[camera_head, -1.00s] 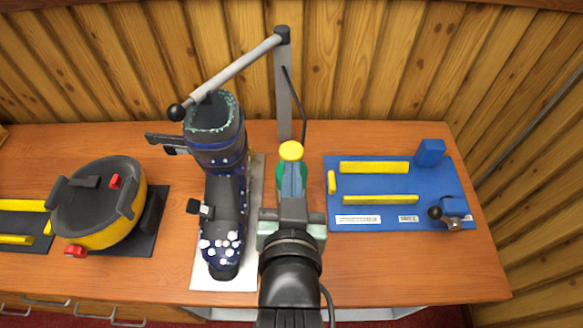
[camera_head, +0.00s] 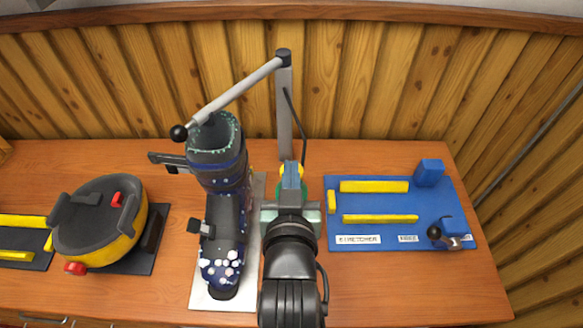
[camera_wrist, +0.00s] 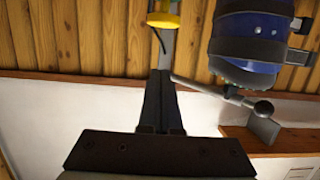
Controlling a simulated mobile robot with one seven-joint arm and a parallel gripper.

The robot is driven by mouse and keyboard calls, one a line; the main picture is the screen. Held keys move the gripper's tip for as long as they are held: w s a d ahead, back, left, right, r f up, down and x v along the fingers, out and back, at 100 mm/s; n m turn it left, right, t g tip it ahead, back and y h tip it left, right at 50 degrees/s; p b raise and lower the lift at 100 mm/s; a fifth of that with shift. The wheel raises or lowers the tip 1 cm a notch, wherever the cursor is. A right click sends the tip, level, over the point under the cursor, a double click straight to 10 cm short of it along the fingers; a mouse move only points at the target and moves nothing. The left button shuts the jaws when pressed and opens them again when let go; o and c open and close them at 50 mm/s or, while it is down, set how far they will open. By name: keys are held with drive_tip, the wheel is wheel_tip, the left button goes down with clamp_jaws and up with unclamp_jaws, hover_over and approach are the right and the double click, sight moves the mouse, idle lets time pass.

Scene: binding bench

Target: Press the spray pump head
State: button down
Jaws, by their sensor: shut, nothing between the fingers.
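The spray bottle (camera_head: 280,190) is green with a yellow pump head (camera_head: 299,170). It stands beside the boot and is mostly hidden behind my fingers in the head view. My gripper (camera_head: 291,166) is shut and empty, its fingertips overlapping the pump head in that view. In the wrist view a yellow part, which looks like the pump head (camera_wrist: 164,20), shows at the top edge, beyond the closed fingertips (camera_wrist: 160,73) with a visible gap in the picture. I cannot tell the height between fingers and head.
A ski boot (camera_head: 222,205) on a pale plate stands close left, under a grey lever arm (camera_head: 238,90) on a post (camera_head: 284,120). A blue board (camera_head: 375,203) with yellow bars lies right. A yellow-black device (camera_head: 98,225) sits far left. Front-right bench is clear.

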drive_tip(key=w+f+p, duration=0.1)
drive_tip(key=w+f, duration=0.2)
drive_tip(key=shift+w+f, duration=0.35)
drive_tip(key=shift+f, duration=0.6)
